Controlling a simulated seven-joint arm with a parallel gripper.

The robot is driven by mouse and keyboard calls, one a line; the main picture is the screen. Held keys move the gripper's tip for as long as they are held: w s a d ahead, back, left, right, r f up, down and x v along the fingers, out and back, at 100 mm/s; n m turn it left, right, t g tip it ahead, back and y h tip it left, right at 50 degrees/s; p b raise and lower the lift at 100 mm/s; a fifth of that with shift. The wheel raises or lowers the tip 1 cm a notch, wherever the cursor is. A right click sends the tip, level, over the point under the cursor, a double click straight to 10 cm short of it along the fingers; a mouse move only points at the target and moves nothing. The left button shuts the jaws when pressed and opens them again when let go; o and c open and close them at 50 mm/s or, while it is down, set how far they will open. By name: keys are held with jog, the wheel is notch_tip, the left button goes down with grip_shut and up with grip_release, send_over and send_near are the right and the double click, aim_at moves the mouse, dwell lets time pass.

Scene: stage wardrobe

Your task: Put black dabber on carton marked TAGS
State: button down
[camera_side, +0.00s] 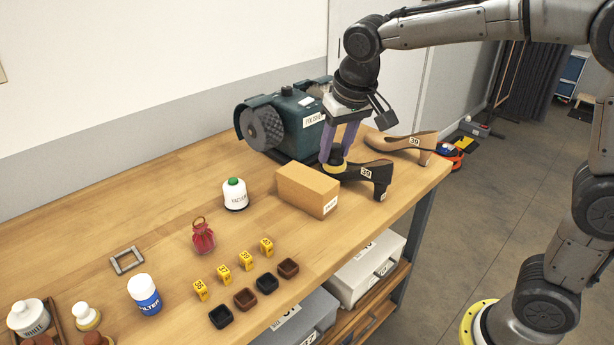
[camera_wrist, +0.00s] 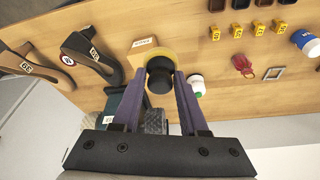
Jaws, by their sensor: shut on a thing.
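My gripper (camera_side: 340,148) is shut on the black dabber (camera_side: 337,155), which has a black knob and a yellow pad at its lower end. In the wrist view the dabber (camera_wrist: 160,82) sits between the purple fingers. The tan carton (camera_side: 305,187) stands on the bench, with a small label on its end face too small to read surely. In the side view the dabber is just behind the carton's far edge, beside the black shoe; its exact height is unclear. In the wrist view the dabber partly covers the carton (camera_wrist: 142,50).
A black shoe (camera_side: 370,174) and a tan shoe (camera_side: 405,145) stand right of the carton. A green polisher (camera_side: 300,125) is behind. Yellow number blocks and small dark trays are in front.

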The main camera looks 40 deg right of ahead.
jog(key=d+r+m, duration=0.1)
jog(key=d+m, duration=0.1)
jog(key=d, duration=0.3)
send_near(305, 173)
jog(key=shift+w+f+n, duration=0.25)
jog(key=shift+n, duration=0.05)
jog(key=x, duration=0.3)
jog(key=shift+f, duration=0.65)
jog(key=shift+f, duration=0.15)
jog(key=shift+c, duration=2.2)
grip_release()
